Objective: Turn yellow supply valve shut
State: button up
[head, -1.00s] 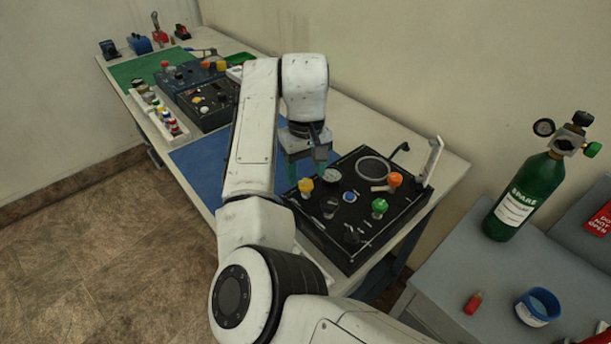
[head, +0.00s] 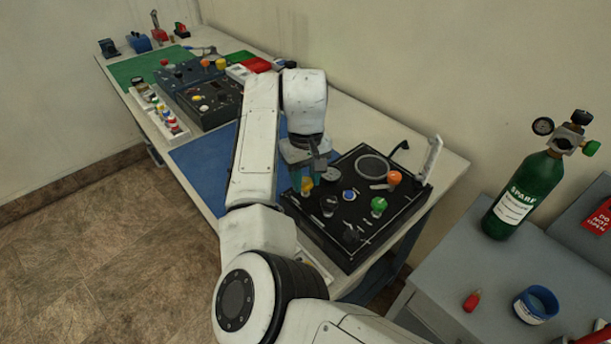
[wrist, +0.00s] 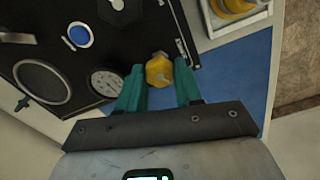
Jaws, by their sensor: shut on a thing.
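The yellow supply valve (head: 307,185) is a yellow knob at the left corner of the black trainer panel (head: 338,238). In the wrist view the yellow knob (wrist: 159,71) sits between the green fingertips. My gripper (head: 308,183) is over that corner, and in the wrist view my gripper (wrist: 160,84) is shut on the knob, with a finger on each side. In the head view the fingers hide part of the knob.
The panel also carries a green knob (head: 378,205), an orange knob (head: 394,178) and a round gauge (wrist: 106,82) close to the fingers. A blue mat (head: 205,157) lies beside the panel. A green SPARE cylinder (head: 517,196) stands on the grey table at right.

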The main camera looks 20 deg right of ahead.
jog(key=shift+c, duration=1.4)
jog(key=shift+r+m+p, duration=0.1)
jog(key=shift+m+p, duration=0.9)
jog(key=shift+m, duration=0.2)
jog(key=m+p, duration=0.2)
jog(key=m, duration=0.2)
jog(key=m+p, duration=0.1)
jog(key=m, duration=0.4)
jog(key=shift+p, duration=0.4)
jog(key=m+p, duration=0.1)
jog(key=m, duration=1.1)
jog(key=shift+m, duration=0.4)
